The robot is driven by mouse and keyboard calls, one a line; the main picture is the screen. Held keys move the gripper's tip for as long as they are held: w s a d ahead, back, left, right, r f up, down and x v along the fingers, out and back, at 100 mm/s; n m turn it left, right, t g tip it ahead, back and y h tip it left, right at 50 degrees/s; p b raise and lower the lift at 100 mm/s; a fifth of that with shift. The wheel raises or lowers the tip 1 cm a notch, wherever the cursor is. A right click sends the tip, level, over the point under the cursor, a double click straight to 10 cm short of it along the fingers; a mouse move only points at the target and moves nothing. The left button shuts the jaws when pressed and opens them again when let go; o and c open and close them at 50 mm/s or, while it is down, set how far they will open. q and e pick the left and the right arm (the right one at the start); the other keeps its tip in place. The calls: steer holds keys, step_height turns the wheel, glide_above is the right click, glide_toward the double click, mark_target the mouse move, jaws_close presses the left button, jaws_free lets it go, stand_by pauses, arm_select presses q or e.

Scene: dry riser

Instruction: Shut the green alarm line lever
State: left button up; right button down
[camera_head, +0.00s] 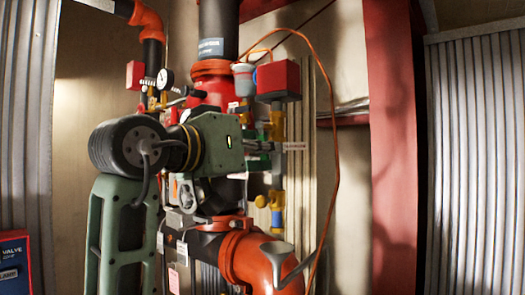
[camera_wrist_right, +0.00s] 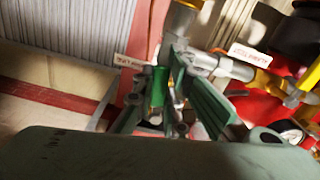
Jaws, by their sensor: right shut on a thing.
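The green alarm line lever (camera_wrist_right: 159,86) shows as a bright green handle between the fingers of my right gripper (camera_wrist_right: 166,75) in the wrist view. My right gripper (camera_head: 268,146) is shut on it. In the head view it reaches in from the left at the small pipework, beside a white tag (camera_head: 295,146). The lever's pivot and exact angle are largely hidden by the fingers. My left gripper is not in view.
A gauge (camera_head: 165,79) is at left. A large orange elbow (camera_head: 262,263) is underneath. A red column (camera_head: 390,145) stands at right, with open space before it.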

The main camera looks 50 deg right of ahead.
mark_target(279, 123)
steer(key=n, duration=0.2)
steer(key=s+r+n, duration=0.1)
steer(key=n, duration=0.2)
steer(key=s+n, duration=0.1)
steer(key=n, duration=0.1)
steer(key=shift+s+d+r+n, duration=0.1)
steer(key=shift+s+r+n, duration=0.2)
steer(key=shift+n, duration=0.1)
steer(key=n, duration=0.1)
steer(key=r+n, duration=0.1)
steer(key=n, duration=0.2)
steer(key=shift+s+r, duration=0.25)
steer(key=shift+s, duration=0.15)
steer(key=shift+s+r+n+p, duration=0.1)
steer(key=shift+r+n+p, duration=0.25)
steer(key=shift+n, duration=0.65)
steer(key=shift+r+n+p, duration=0.25)
steer(key=shift+r+n, duration=0.05)
steer(key=shift+n, duration=0.7)
steer(key=c, duration=1.8)
jaws_free()
steer(key=shift+o, duration=0.2)
steer(key=a, duration=1.2)
steer(key=shift+s, duration=0.45)
